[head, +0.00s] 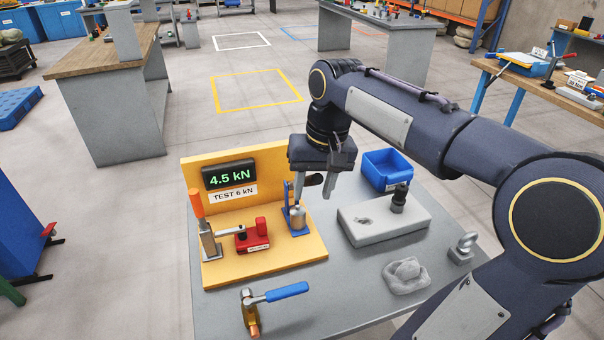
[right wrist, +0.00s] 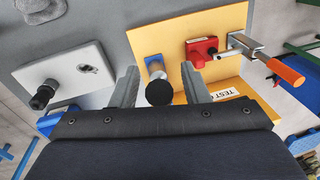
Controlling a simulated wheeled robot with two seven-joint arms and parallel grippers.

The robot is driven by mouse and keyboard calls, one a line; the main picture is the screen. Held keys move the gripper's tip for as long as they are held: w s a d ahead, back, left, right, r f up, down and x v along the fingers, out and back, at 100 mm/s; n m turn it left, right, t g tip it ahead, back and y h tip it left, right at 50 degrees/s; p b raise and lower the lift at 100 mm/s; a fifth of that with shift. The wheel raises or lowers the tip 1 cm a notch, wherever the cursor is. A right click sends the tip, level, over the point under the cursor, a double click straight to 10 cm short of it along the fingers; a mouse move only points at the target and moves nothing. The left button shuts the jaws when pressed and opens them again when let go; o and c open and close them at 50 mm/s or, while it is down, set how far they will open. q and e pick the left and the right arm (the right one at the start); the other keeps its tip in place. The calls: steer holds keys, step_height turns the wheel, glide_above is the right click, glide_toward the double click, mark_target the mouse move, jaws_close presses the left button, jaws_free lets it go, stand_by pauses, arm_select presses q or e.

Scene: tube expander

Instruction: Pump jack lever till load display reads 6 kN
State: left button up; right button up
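The display (head: 229,175) reads 4.5 kN, above a "TEST 6 kN" label (head: 233,194) on the yellow stand (head: 275,266). A small blue-framed jack with a silver cylinder (head: 298,217) stands at the stand's right side. A dark rounded grip (head: 313,180), apparently the jack lever's end, shows beside my right gripper (head: 314,188). In the right wrist view the dark grip (right wrist: 159,92) sits between the fingers of the right gripper (right wrist: 160,88), with gaps on both sides. The gripper is open. My left gripper is out of view.
An orange-handled lever (head: 196,204) stands upright at the stand's left, next to a red block (head: 252,238). A blue-handled tool (head: 278,293) lies in front. A grey block (head: 384,222) and blue bin (head: 386,170) are to the right.

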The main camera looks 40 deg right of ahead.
mark_target(320, 174)
steer(key=shift+s, duration=0.1)
steer(key=r+p, duration=0.6)
steer(key=r, duration=0.1)
steer(key=shift+s+d+p, duration=0.35)
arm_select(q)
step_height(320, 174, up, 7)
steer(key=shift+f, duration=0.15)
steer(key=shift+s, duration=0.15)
arm_select(e)
steer(key=shift+s, duration=0.1)
